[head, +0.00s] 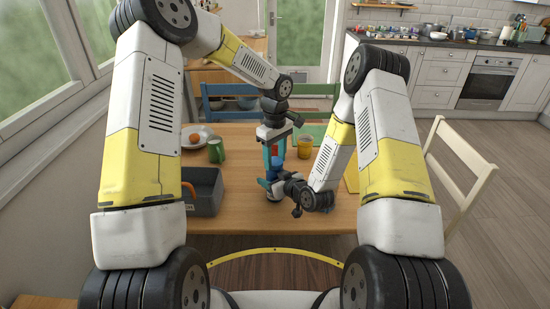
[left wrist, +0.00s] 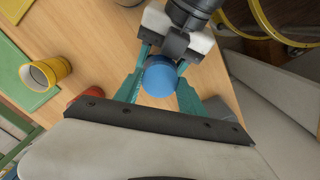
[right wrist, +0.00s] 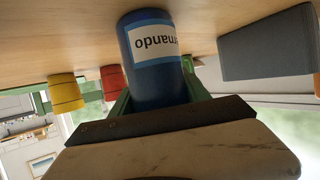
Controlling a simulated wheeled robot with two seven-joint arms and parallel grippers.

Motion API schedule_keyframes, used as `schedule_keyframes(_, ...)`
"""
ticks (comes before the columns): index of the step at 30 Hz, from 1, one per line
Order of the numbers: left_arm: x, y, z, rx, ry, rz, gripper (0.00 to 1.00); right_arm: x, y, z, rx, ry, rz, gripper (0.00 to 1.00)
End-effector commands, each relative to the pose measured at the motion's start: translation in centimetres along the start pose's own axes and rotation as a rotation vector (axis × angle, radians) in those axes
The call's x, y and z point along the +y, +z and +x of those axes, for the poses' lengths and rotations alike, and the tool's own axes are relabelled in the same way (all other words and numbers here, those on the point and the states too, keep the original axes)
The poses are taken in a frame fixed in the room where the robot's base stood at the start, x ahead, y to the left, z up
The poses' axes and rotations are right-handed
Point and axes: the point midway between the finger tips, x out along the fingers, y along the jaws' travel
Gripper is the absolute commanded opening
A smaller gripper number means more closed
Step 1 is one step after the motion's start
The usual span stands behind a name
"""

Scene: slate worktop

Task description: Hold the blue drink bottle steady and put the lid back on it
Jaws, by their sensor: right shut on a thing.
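The blue drink bottle (right wrist: 155,75) stands on the table with its white name label upside down in the right wrist view; its upper end is hidden by my gripper there. My right gripper (head: 283,187) is shut on the bottle (head: 273,187) from the side. My left gripper (head: 274,165) points down over the bottle, its teal fingers on both sides of the round blue lid (left wrist: 160,80). Whether they touch the lid, and whether the lid rests on the bottle, I cannot tell.
A yellow cup (head: 305,148) stands by the green mat (head: 315,133). A red item (right wrist: 112,82) is close to the bottle. The front table strip is clear.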

Motion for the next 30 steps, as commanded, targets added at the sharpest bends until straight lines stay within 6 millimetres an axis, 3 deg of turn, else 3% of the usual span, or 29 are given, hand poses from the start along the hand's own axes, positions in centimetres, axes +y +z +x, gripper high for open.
schedule_keyframes(1, 0.01, -0.01, -0.02, 0.0, 0.0, 0.0, 0.27, 0.0, -0.05, 0.0, 0.001, 0.0, 0.0, 0.0)
schedule_keyframes(5, 0.02, -0.01, -0.03, 0.0, 0.001, 0.0, 0.02, 0.0, -0.05, 0.0, 0.001, 0.0, 0.0, 0.0)
schedule_keyframes(6, 0.02, -0.02, -0.03, 0.0, 0.001, 0.0, 0.0, 0.0, -0.05, 0.0, 0.001, 0.0, 0.0, 0.0)
schedule_keyframes(11, 0.03, -0.02, -0.04, 0.001, 0.001, 0.073, 0.0, -0.01, -0.05, 0.0, 0.001, 0.0, 0.0, 0.0)
schedule_keyframes(24, 0.02, -0.08, 0.01, 0.002, 0.001, 0.934, 0.0, -0.01, -0.04, 0.0, 0.001, 0.0, 0.0, 0.0)
schedule_keyframes(30, 0.04, -0.07, 0.01, 0.002, 0.001, 1.121, 0.0, -0.02, -0.03, -0.01, 0.001, -0.001, 0.0, 0.0)
